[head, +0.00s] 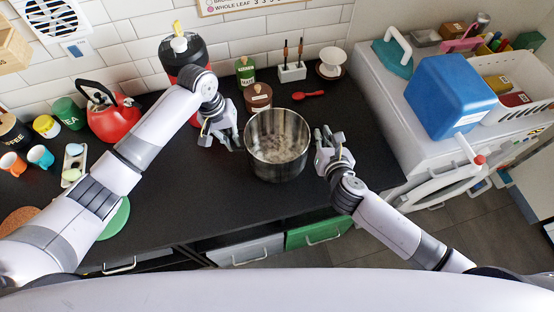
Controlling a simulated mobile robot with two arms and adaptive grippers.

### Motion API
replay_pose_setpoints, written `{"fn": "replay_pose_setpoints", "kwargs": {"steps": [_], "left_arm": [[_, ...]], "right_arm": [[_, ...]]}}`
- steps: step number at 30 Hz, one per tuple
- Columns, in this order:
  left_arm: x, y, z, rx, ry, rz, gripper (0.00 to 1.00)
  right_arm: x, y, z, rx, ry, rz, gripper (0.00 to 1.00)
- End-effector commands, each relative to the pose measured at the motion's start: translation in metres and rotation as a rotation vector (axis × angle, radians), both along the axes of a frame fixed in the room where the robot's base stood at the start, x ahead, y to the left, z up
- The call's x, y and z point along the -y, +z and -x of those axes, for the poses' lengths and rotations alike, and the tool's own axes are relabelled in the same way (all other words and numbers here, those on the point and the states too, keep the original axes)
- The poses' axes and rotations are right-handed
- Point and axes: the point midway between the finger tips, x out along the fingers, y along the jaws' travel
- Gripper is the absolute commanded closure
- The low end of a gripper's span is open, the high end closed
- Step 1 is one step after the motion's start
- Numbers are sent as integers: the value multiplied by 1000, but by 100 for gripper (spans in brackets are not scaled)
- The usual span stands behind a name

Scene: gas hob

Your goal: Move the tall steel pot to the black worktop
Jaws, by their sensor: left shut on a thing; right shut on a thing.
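The tall steel pot (279,172) is upright at the middle of the head view, over the black worktop (190,225). Its inside shows and looks mottled at the bottom. My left gripper (238,142) is shut on the pot at its left side. My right gripper (318,142) is shut on the pot at its right side. The handles are hidden by the fingers or too small to make out. I cannot tell whether the pot's base touches the worktop or is slightly above it.
A brown lidded jar (258,97) stands close behind the pot, with a red spoon (308,95) to its right. A red kettle (113,122) and cups stand at the left. A white washing machine (425,140) carries a blue box (450,95). The worktop in front is clear.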

Motion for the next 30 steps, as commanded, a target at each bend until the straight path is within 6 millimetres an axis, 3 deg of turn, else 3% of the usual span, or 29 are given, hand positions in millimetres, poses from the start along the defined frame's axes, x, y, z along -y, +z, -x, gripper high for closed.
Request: {"fn": "replay_pose_setpoints", "kwargs": {"steps": [8,9,17,26,30], "left_arm": [[-1,-16,-1,1,2,-2,100],[-2,-15,0,0,3,-4,91],[-1,-14,0,0,1,-2,74],[0,-13,0,0,0,0,73],[-2,-3,-1,1,0,0,73]], "right_arm": [[2,-15,-1,4,-3,2,100],[2,-15,-1,0,-4,3,90],[1,-14,0,0,-1,2,73],[0,-14,0,0,-1,0,72],[0,-14,0,0,0,0,72]]}}
